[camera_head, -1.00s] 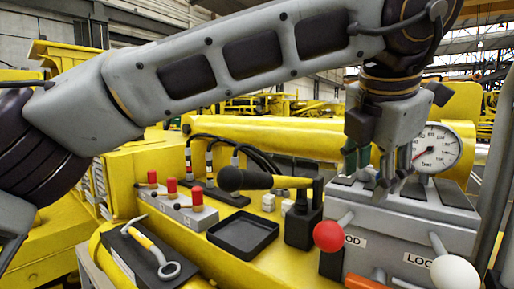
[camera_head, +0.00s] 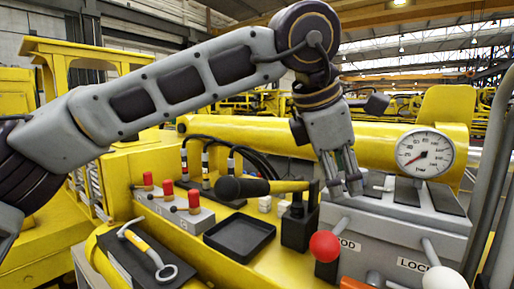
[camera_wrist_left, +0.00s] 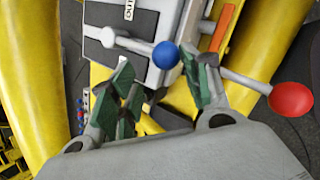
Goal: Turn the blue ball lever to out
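The blue ball lever (camera_wrist_left: 166,55) shows in the left wrist view, its grey rod running left to a pivot on a dark plate beside an OUT label (camera_wrist_left: 129,10). The blue ball is hidden in the head view. My left gripper (camera_wrist_left: 156,66) is open, its green-padded fingers spread to either side of the blue ball in the picture; I cannot tell how far beyond the tips the ball lies. In the head view the left gripper (camera_head: 345,190) points down over the left part of the grey lever box (camera_head: 385,235). My right gripper is not in view.
A red ball lever (camera_head: 324,246) and a white ball lever (camera_head: 445,279) stick out of the box front. A pressure gauge (camera_head: 425,153) stands behind.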

